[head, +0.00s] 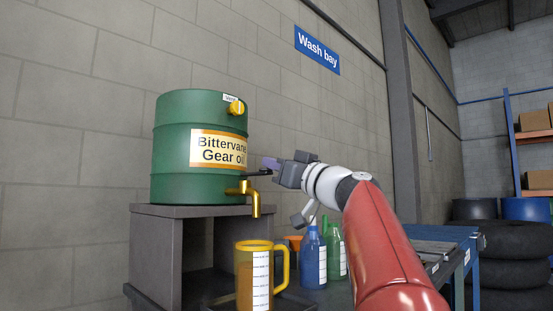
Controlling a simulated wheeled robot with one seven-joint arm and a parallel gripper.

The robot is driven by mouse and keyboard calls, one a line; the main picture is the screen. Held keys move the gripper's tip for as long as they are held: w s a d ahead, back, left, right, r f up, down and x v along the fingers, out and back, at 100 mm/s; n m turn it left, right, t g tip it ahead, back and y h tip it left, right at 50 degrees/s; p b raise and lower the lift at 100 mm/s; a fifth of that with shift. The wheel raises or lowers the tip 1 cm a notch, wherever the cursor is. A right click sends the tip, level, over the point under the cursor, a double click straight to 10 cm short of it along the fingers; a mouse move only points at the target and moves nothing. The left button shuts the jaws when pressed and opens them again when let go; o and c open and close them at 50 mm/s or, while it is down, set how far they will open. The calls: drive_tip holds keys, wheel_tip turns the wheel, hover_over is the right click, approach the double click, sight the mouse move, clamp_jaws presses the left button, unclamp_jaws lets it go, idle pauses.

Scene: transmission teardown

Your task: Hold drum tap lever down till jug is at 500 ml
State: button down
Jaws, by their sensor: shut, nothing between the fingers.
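The green drum (176,150), labelled Bittervane Gear oil, stands on a grey stand. Its brass tap (255,201) points down from the lower right side. A dark lever-like piece (258,173) shows above the tap, by my fingertips; I cannot tell whether it is the lever or part of a finger. My gripper (271,164) is shut and empty, just above and right of the tap; contact with the lever is unclear. The yellow-rimmed jug (243,268) stands upright below the spout, with amber contents and a white scale strip. Its marks are too small to read. I see no clear stream.
The drum has a yellow vent cap (237,107) at its upper right. A blue bottle (312,258), a green bottle (335,250) and an orange funnel (293,242) stand right of the jug. The grey stand (150,245) is on the left. Tyres (515,262) are stacked far right.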

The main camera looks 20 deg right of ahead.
drive_tip(key=shift+f, duration=0.1)
wheel_tip(320, 180, down, 2)
drive_tip(key=t+y+b, duration=0.1)
drive_tip(key=t+b, duration=0.1)
drive_tip(key=b, duration=0.7)
drive_tip(key=shift+s+f, duration=0.1)
drive_tip(key=shift+f, duration=0.1)
idle(0.4)
drive_tip(key=b+v, duration=0.4)
drive_tip(key=v, duration=0.4)
drive_tip(key=shift+r, duration=0.1)
idle(0.4)
